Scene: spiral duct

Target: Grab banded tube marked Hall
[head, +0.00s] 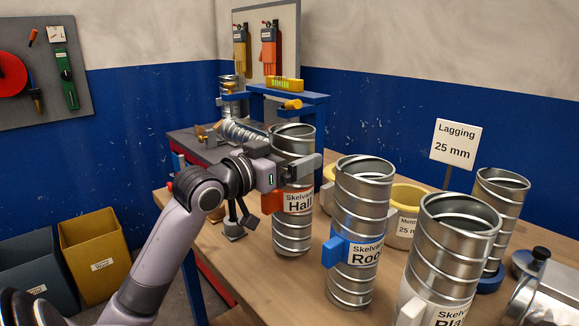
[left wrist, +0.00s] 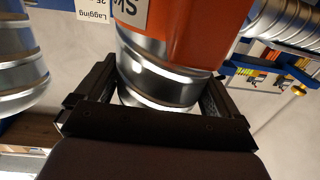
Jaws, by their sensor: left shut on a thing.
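The tube marked Hall (head: 293,232) is a silver spiral duct with an orange band and a white label, upright at the bench's left part in the head view. My left gripper (head: 288,170) is shut on it above the label, a finger on either side. In the left wrist view the tube (left wrist: 158,78) sits between the fingers of the left gripper (left wrist: 155,98), with its orange band (left wrist: 195,35) beyond. I cannot tell whether its base touches the bench. My right gripper is not in view.
A blue-banded tube (head: 360,205) stands close right of the Hall tube, with another labelled tube (head: 450,250) and a plain one (head: 495,215) further right. Yellow rolls (head: 405,200) and a Lagging sign (head: 457,145) stand behind. Bins (head: 93,255) are on the floor at left.

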